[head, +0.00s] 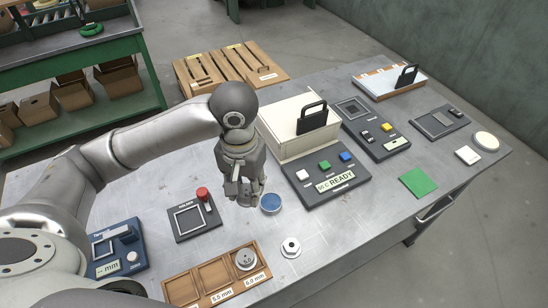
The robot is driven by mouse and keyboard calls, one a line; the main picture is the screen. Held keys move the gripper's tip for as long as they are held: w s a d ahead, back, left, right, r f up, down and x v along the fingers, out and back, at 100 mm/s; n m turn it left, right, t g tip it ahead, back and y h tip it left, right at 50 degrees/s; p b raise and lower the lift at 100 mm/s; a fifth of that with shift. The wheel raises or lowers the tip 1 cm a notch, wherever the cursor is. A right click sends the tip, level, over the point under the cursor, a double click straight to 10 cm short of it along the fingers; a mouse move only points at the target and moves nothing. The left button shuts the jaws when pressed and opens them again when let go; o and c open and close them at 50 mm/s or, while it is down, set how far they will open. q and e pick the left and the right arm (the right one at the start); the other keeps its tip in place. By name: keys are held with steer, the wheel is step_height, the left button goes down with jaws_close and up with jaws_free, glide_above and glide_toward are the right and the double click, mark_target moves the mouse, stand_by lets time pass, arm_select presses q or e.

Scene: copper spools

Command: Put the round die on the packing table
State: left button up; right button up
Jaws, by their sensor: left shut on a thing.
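My left gripper (246,201) points down above the grey worktable (340,225), near its middle. It is shut on a small grey thing that its fingers mostly hide; I cannot tell if this is the round die. A round grey disc (246,259) with a number on top sits in the right end of a wooden tray (222,290) labelled in mm. A pale round piece with a dark centre (291,247) lies on the table right of the tray. A green bench (80,119) with cardboard boxes stands at the far left. My right gripper is out of view.
A blue disc (270,204) lies right beside the gripper. A cream box with a black handle (290,125) and a READY panel (334,183) stand behind it. A red-knobbed holder (193,219) is to the left. The table's front right is clear around a green square (419,183).

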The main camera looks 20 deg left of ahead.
arm_select(q)
steer(key=w+a+f, duration=0.1)
steer(key=w+f, duration=0.1)
steer(key=w, duration=0.1)
steer(key=w+a+f+p, duration=0.1)
steer(key=w+f, duration=0.2)
steer(key=w, duration=0.1)
steer(key=w+a+f, duration=0.1)
steer(key=w+f, duration=0.1)
steer(key=w, duration=0.1)
steer(key=shift+w+a+f, duration=0.25)
steer(key=shift+w+f, duration=0.4)
steer(key=shift+f, duration=0.05)
steer(key=shift+w+a+f+p, duration=0.1)
steer(key=shift+w+f+p, duration=0.1)
steer(key=shift+f+p, duration=0.1)
step_height(320, 180, down, 3)
steer(key=shift+w+f, duration=0.1)
steer(key=shift+w, duration=0.05)
steer(key=shift+a+f, duration=0.1)
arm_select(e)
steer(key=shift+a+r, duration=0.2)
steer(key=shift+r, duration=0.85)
arm_select(q)
steer(key=o, duration=1.2)
steer(key=shift+f, duration=0.15)
